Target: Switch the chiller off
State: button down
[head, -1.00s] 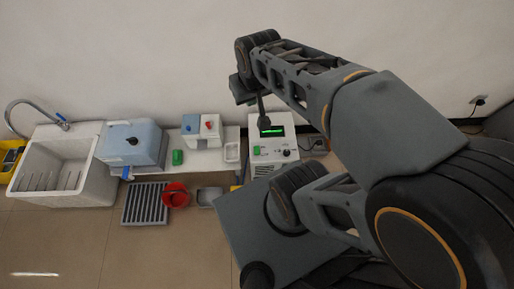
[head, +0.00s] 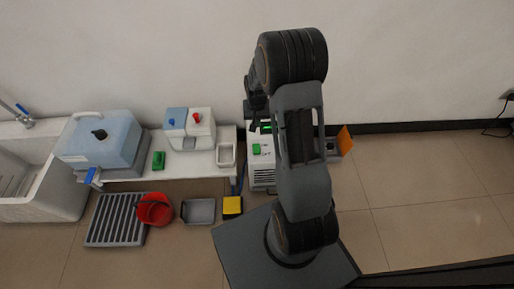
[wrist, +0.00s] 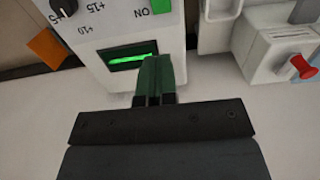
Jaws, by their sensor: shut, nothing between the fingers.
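The chiller is a white box (head: 262,178), partly hidden behind my arm in the head view. Its front fills the upper part of the wrist view (wrist: 100,30), upside down. It bears a lit green display (wrist: 128,58), a green switch (wrist: 160,6) beside the letters ON, and a black knob (wrist: 63,7) with temperature marks. The green switch also shows in the head view (head: 256,149). My gripper (wrist: 154,62) is shut and empty, its tips in front of the display's edge and apart from the switch in the picture. Whether the tips touch the panel I cannot tell.
Left of the chiller, a low bench (head: 204,160) carries a blue-and-white device (head: 190,127), a white tray (head: 226,154) and a blue box (head: 103,140). A red bucket (head: 154,209) and a grate (head: 117,220) lie on the floor. An orange panel (head: 345,139) stands right of the chiller.

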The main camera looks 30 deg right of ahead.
aim_at(257, 145)
jog(key=shift+f, duration=0.2)
notch_tip(257, 145, down, 14)
jog(key=b, duration=0.6)
jog(key=shift+r, duration=0.1)
dwell(0.4)
